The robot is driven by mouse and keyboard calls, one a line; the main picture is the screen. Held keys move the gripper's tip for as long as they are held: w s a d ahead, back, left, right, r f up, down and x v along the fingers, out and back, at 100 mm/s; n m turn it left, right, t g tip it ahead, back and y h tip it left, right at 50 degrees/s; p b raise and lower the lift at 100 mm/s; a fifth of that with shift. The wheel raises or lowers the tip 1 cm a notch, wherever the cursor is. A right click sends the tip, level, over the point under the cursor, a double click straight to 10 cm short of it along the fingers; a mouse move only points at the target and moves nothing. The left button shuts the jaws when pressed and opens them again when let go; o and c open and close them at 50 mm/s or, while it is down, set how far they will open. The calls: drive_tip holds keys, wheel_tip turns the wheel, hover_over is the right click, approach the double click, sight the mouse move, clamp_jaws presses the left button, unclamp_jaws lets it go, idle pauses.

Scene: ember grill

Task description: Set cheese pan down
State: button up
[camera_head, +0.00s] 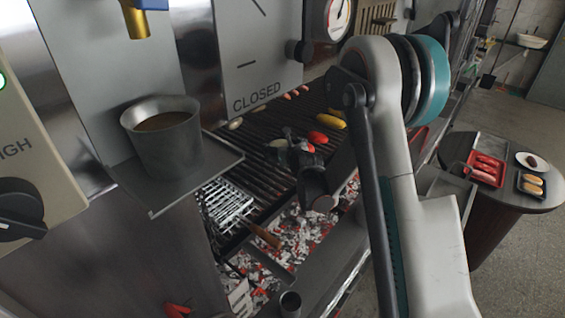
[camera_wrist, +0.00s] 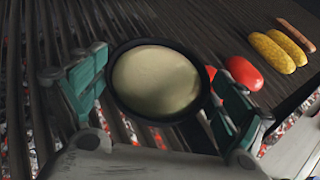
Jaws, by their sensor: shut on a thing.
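The cheese pan (camera_wrist: 155,82) is a small round dark pan filled with pale yellow-green cheese. In the wrist view it sits between the teal pads of my gripper (camera_wrist: 158,88), which is shut on it. The pan looks level over the dark bars of the grill grate (camera_wrist: 40,110). I cannot tell whether its base touches the bars. In the head view my gripper (camera_head: 297,150) is over the grill, and my own arm hides much of that area. I cannot make out the pan clearly there.
A red tomato (camera_wrist: 243,73) lies close right of the pan, with yellow corn (camera_wrist: 272,52) and a sausage (camera_wrist: 296,35) beyond. In the head view, a metal pot (camera_head: 162,140) stands on a side shelf, and a wire basket (camera_head: 225,202) lies left of my gripper. Hot coals glow below.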

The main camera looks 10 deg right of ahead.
drive_tip(key=shift+f, duration=3)
drive_tip(key=shift+f+b, duration=0.2)
drive_tip(key=shift+b, duration=0.1)
drive_tip(key=o, duration=1.2)
drive_tip(key=shift+s+r, duration=0.1)
